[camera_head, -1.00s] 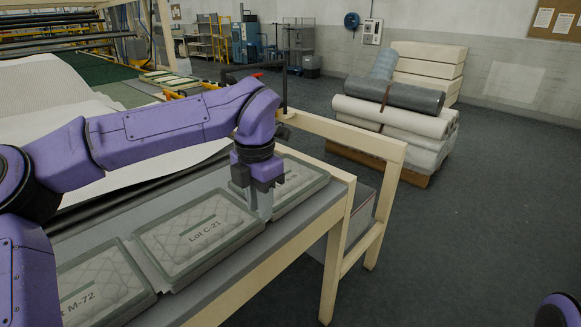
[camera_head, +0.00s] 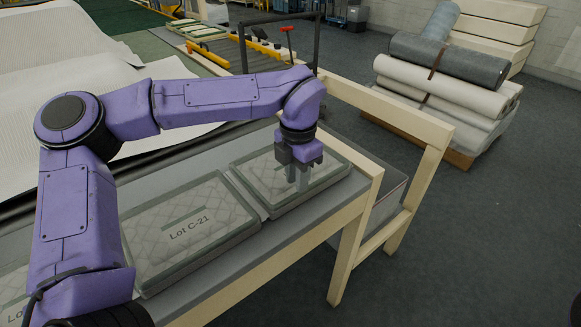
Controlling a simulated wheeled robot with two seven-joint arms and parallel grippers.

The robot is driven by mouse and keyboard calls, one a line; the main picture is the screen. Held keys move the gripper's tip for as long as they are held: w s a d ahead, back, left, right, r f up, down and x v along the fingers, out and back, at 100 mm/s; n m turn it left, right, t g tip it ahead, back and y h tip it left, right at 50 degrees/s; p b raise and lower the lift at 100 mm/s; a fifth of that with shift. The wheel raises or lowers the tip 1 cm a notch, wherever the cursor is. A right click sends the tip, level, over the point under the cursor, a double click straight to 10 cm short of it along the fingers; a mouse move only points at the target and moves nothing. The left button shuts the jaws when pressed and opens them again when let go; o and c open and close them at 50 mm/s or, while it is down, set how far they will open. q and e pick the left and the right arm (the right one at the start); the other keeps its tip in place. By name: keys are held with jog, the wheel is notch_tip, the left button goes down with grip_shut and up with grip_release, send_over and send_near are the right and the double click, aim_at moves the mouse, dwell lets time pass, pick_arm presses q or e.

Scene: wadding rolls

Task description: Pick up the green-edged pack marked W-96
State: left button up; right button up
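Several quilted grey-white packs with grey-green edges lie in a row on the grey table. The middle one reads Lot C-21 (camera_head: 165,245). A third, cut off at the lower left (camera_head: 12,300), shows only the start of its label. The far-right pack (camera_head: 325,180) lies near the table's end, and its label is hidden behind my gripper; I read no W-96 anywhere. My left gripper (camera_head: 298,183) points down over this far-right pack, fingertips at or just above its top. I cannot tell whether its fingers are apart. My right gripper is out of view.
A cream rail frame (camera_head: 400,115) stands around the table's right end. A grey box (camera_head: 385,190) sits below it. Rolls of wadding (camera_head: 440,85) are stacked on a pallet at the back right. White sheet material (camera_head: 50,50) lies at the left. The floor at right is clear.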

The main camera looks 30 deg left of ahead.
pick_arm(q)
notch_tip(320, 180, down, 3)
jog(key=shift+w, duration=0.15)
jog(key=shift+a+f, duration=0.1)
jog(key=shift+f, duration=0.25)
grip_shut()
jog(key=shift+r, duration=0.15)
